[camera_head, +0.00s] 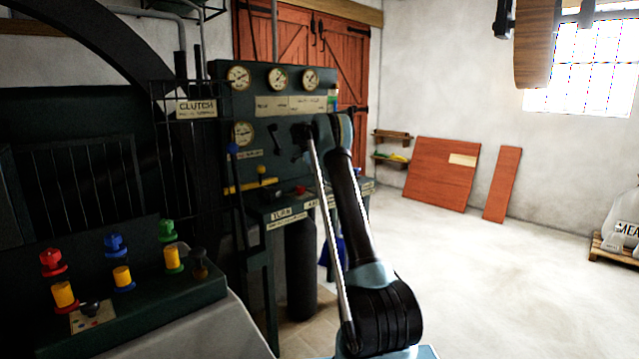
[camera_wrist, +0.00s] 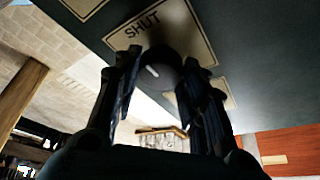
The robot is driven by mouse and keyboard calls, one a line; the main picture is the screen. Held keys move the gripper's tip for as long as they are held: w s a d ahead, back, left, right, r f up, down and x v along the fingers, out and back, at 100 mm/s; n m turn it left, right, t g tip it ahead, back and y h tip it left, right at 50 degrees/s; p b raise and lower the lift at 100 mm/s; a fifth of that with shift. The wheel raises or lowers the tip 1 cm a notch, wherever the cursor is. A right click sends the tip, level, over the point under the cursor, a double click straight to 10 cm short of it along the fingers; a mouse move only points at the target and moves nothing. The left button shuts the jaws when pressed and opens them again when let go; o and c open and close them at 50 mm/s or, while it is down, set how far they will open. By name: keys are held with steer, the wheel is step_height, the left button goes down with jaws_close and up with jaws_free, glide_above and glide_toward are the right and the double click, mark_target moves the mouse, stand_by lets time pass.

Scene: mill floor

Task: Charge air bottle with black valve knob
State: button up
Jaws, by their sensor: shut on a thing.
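In the wrist view the black valve knob (camera_wrist: 158,66) with a white index mark sits on the dark panel, in front of a plate (camera_wrist: 140,28) reading "SHUT". My gripper (camera_wrist: 160,82) has one finger on each side of this knob and is shut on it. In the head view my arm reaches to the dark gauge panel (camera_head: 228,109), and the gripper (camera_head: 300,143) is small and dark there, so the knob cannot be told apart. A dark upright bottle (camera_head: 300,270) stands below the panel's shelf. Several round gauges, such as the top left one (camera_head: 238,77), are on the panel.
A console (camera_head: 150,305) with coloured knobs and yellow cylinders stands at the front left. A "CLUTCH" sign (camera_head: 196,108) hangs by a cage. The floor (camera_head: 500,290) to the right is clear.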

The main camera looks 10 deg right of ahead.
steer(key=shift+w+a, duration=0.1)
steer(key=o, duration=1)
steer(key=shift+o, duration=0.2)
steer(key=v, duration=1.1)
steer(key=shift+r, duration=0.4)
